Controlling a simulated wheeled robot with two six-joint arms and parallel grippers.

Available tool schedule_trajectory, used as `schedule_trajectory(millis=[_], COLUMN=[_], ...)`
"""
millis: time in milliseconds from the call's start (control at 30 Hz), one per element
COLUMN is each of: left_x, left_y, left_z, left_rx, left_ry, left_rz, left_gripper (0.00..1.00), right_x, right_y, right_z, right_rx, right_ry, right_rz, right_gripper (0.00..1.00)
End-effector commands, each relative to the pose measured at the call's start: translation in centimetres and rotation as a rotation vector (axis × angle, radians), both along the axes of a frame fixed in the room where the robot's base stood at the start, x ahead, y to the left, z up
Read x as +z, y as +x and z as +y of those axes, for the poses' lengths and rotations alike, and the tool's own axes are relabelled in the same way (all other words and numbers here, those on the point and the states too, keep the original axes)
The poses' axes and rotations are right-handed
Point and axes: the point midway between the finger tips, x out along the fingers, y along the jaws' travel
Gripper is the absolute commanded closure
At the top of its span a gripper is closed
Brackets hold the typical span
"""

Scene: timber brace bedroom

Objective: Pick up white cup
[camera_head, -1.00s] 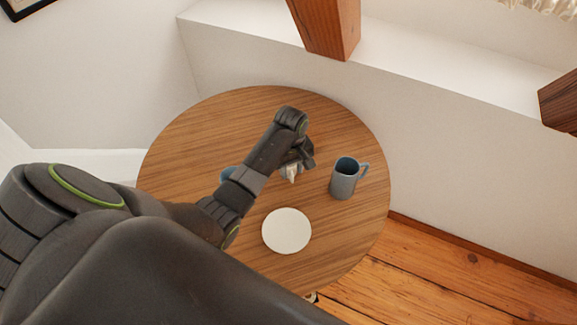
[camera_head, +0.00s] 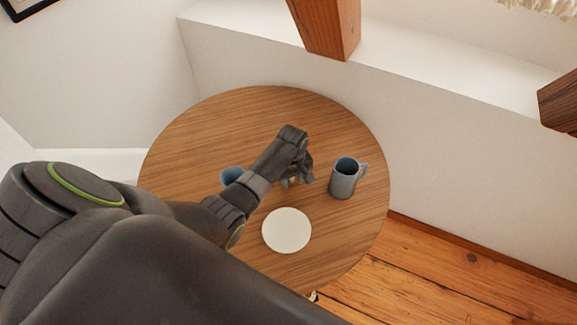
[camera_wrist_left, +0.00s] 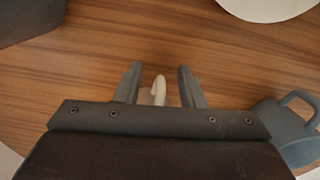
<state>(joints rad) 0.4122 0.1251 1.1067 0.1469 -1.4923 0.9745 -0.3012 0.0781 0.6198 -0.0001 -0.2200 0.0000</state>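The white cup shows only as a small white piece, probably its handle (camera_wrist_left: 158,90), in the left wrist view; the rest is hidden behind my gripper. My left gripper (camera_wrist_left: 158,76) is open, one finger on each side of this white piece, with gaps visible on both sides. In the head view my left gripper (camera_head: 297,179) points down over the round table, and almost all of the cup is hidden there. My right gripper is in neither view.
A grey-blue mug (camera_head: 343,180) stands close right of my gripper on the wooden table (camera_head: 240,115). Another blue cup (camera_head: 231,174) is partly behind my arm. A flat white disc (camera_head: 287,230) lies nearer. The table's far left is clear; a white wall stands behind.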

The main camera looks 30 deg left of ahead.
Motion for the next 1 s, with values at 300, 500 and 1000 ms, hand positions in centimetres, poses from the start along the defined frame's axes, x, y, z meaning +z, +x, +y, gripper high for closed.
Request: schedule_trajectory(millis=[300, 500, 1000], left_x=[0.0, 0.0, 3.6], left_y=[0.0, 0.0, 0.1], left_z=[0.0, 0.0, 0.0], left_rx=[0.0, 0.0, 0.0], left_ry=[0.0, 0.0, 0.001], left_rz=[0.0, 0.0, -0.005], left_gripper=[1.0, 1.0, 1.0], right_x=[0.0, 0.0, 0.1], right_y=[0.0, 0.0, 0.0], right_z=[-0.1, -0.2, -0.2], right_rx=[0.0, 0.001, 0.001], right_ry=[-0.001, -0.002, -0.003], right_rz=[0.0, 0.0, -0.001], right_gripper=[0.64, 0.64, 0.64])
